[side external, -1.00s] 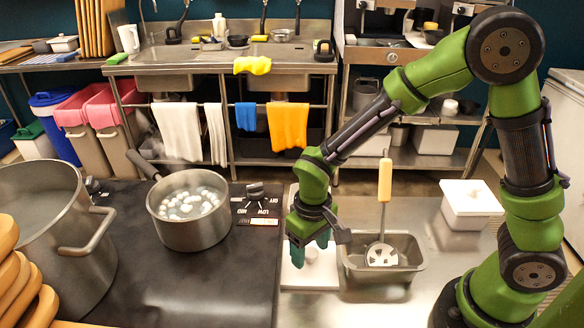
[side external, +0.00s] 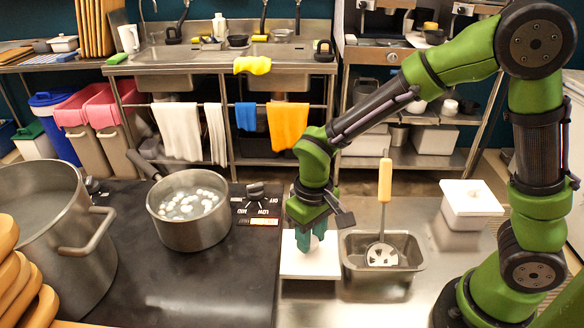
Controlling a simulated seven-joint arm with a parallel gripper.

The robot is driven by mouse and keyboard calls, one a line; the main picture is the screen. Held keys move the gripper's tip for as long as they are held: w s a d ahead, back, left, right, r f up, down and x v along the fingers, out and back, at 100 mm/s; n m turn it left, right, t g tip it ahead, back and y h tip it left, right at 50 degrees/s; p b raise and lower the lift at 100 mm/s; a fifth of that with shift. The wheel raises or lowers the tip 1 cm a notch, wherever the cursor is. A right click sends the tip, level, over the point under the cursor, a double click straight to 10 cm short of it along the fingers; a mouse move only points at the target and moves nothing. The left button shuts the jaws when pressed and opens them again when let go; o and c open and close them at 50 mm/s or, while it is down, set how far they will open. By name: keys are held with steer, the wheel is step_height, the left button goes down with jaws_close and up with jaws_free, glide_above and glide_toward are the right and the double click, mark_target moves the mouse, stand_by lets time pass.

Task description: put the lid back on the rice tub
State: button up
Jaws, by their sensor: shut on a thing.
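My gripper (side external: 306,245) points down over the steel counter, just right of the dark stove top. Its fingers are shut on the middle of a flat white square piece (side external: 309,266), which looks like the lid. The lid is level, and its far part is hidden behind the gripper. It appears to be a little above the counter. A white tub (side external: 466,222) stands at the right of the counter, apart from my gripper. Its top looks flat and white with a small mark in the middle; I cannot tell whether that is a cover or the contents.
A steaming pot (side external: 190,232) with white round pieces and a large pot (side external: 45,240) stand on the left.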

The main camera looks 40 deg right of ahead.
mark_target(312, 237)
steer(key=r, duration=0.5)
steer(key=shift+w+d+r, duration=0.25)
steer(key=shift+d+r, duration=0.1)
steer(key=w+d+r+m, duration=0.1)
steer(key=w+d+r, duration=0.4)
steer(key=w+d, duration=0.45)
step_height(312, 237, down, 6)
steer(key=shift+a, duration=0.15)
steer(key=shift+f, duration=0.45)
stand_by(1.7)
steer(key=o, duration=1.7)
steer(key=shift+o, duration=0.2)
steer(key=shift+r, duration=0.15)
